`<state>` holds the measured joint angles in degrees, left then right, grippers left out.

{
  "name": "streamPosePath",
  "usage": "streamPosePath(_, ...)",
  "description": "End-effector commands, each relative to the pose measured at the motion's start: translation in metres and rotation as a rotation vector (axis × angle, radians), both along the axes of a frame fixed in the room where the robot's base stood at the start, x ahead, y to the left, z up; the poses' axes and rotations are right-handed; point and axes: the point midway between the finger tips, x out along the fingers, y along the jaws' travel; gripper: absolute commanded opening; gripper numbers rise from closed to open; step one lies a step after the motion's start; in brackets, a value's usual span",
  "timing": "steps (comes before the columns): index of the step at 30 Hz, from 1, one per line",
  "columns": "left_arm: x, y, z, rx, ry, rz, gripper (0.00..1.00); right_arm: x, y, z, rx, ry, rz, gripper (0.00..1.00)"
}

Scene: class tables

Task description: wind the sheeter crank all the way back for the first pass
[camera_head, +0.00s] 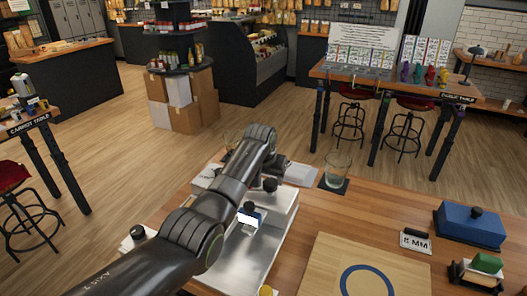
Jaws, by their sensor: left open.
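The sheeter (284,200) stands on the near wooden table, a pale body with a shiny metal bed (238,262) and dark round knobs (270,185). My left arm reaches over it from the lower left and covers much of its left side. My left gripper (283,164) is at the far end of the sheeter, pointing down and open. Its fingertips are small and partly hidden by my arm. I cannot make out the crank clearly, nor whether the gripper touches it. My right gripper is not in view.
A glass (337,170) stands on a dark coaster behind the sheeter. A wooden board with a blue ring (345,280), an "8 MM" sign (415,241), a blue box (470,226) and a green-topped block (487,263) are to the right. A dark knob (137,232) shows at left.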

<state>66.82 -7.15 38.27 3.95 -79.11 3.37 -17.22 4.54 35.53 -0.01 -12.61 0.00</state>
Motion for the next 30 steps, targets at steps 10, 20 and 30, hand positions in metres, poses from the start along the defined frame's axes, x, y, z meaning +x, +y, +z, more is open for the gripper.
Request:
streamPosePath(10, -0.018, 0.006, 0.045, -0.002, -0.005, 0.001, 0.51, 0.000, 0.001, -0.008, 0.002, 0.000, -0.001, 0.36)
streamPosePath(20, -0.043, 0.013, 0.107, -0.001, -0.005, 0.000, 0.51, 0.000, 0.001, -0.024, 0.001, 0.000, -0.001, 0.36)
streamPosePath(30, -0.055, 0.017, 0.139, -0.001, -0.001, 0.001, 0.51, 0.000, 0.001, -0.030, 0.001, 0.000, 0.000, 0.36)
